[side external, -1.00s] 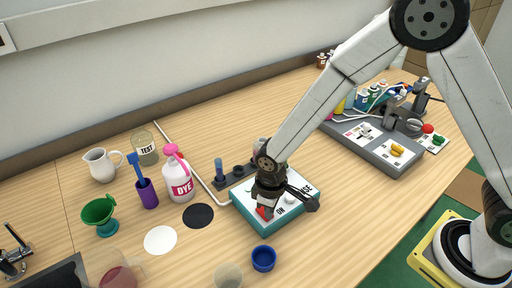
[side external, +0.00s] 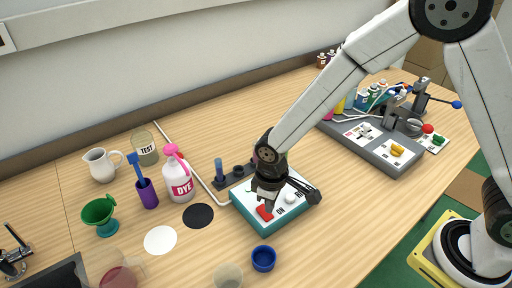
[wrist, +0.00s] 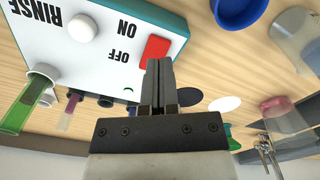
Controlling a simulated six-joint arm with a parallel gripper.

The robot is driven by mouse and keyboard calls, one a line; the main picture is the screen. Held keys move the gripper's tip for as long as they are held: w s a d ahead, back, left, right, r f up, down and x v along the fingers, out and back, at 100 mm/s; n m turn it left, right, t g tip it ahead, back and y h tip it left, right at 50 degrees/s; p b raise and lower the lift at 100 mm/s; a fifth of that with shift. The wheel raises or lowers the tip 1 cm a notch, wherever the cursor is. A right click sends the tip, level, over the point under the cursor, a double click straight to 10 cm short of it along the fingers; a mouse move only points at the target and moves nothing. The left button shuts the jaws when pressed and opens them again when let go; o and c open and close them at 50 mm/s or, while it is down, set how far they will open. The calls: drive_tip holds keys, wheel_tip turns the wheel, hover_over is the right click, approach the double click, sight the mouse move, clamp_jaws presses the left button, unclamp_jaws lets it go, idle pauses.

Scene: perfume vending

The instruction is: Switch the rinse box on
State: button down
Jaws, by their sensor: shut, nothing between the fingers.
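The rinse box (side external: 250,220) is a teal box with a white top marked RINSE, ON and OFF. Its white top (wrist: 100,55) fills the upper left of the wrist view. A red switch (wrist: 155,47) sits on it beside the ON and OFF labels; it also shows in the side view (side external: 264,213). A white knob (wrist: 82,28) stands near the RINSE lettering. My gripper (wrist: 159,63) is shut and empty, its fingertips right at the red switch. I cannot tell whether they touch it. In the side view my gripper (side external: 268,202) is over the box.
A blue cup (side external: 263,259) stands just in front of the box. A dark tube rack (side external: 232,180) is behind it. A grey machine base (side external: 395,158) stands right.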

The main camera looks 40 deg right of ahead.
drive_tip(key=shift+r, duration=2.1)
drive_tip(key=s+d+r+m+t, duration=0.1)
drive_tip(key=s+d+r+m, duration=0.1)
drive_tip(key=d, duration=0.6)
drive_tip(key=s+d+r+m+t, duration=0.1)
drive_tip(key=s+d+r+m, duration=0.1)
drive_tip(key=s+d+m, duration=0.2)
drive_tip(key=s+d, duration=0.2)
drive_tip(key=d, duration=0.2)
drive_tip(key=shift+d+r+t, duration=0.25)
drive_tip(key=shift+d+t, duration=0.05)
drive_tip(key=shift+d, duration=0.1)
